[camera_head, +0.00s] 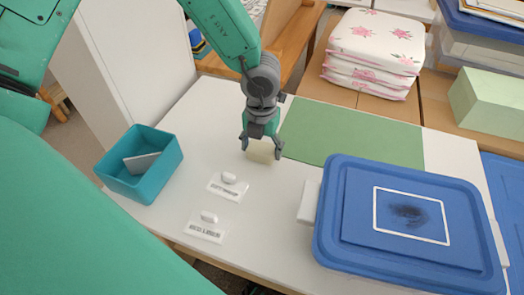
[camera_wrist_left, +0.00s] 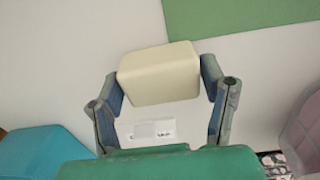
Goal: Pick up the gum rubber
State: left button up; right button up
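The gum rubber appears to be the cream block (camera_head: 261,152) with rounded edges on the white tabletop. It also shows large in the left wrist view (camera_wrist_left: 158,72). My left gripper (camera_head: 262,146) is above it, pointing down, with one finger on each side of the block. In the left wrist view the fingers (camera_wrist_left: 160,85) stand close to the block's sides, with a narrow gap at the right; firm contact does not show. My right gripper is in neither view.
A teal bin (camera_head: 171,164) holding a grey flat piece stands at the left. Two white labelled cards (camera_head: 223,190) (camera_head: 199,232) lie nearer. A blue-lidded box (camera_head: 345,230) stands at the right, a green mat (camera_head: 335,133) behind. Folded floral bedding (camera_head: 375,42) lies at the back.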

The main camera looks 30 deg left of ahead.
aim_at(262, 146)
pick_arm(q)
jog(key=c, duration=0.7)
jog(key=shift+o, duration=0.2)
notch_tip(262, 146, up, 10)
jog(key=p, duration=0.2)
jog(key=shift+p, duration=0.35)
jog(key=o, duration=0.7)
jog(key=c, duration=0.4)
